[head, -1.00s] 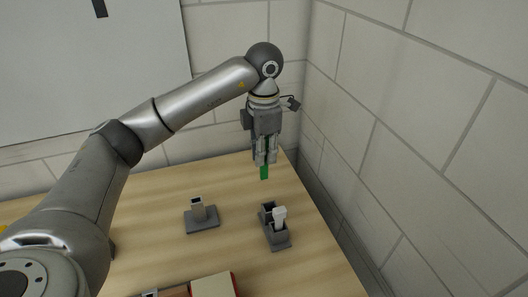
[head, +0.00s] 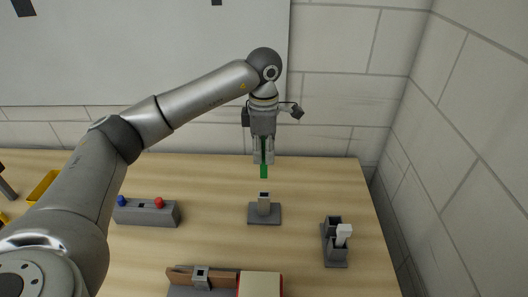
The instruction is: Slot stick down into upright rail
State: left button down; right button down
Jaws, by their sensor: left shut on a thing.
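My left gripper (head: 263,158) points straight down above the table and is shut on a green stick (head: 264,171). The stick hangs upright below the fingertips, its upper part between the fingers. The upright rail (head: 264,203) is a short grey post with a dark opening at its top, on a flat dark grey base (head: 264,220). In the picture the stick's lower end is just above the rail's top, with a small gap between them. My right gripper does not show.
A dark grey holder (head: 335,255) with a white piece (head: 343,234) stands at the right. A grey block (head: 147,213) with red and blue knobs is at the left. A cream block (head: 260,285) and a brown fixture (head: 190,276) are in front. A wall bounds the right side.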

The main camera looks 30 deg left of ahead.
aim_at(264, 177)
pick_arm(q)
jog(key=shift+f, duration=0.1)
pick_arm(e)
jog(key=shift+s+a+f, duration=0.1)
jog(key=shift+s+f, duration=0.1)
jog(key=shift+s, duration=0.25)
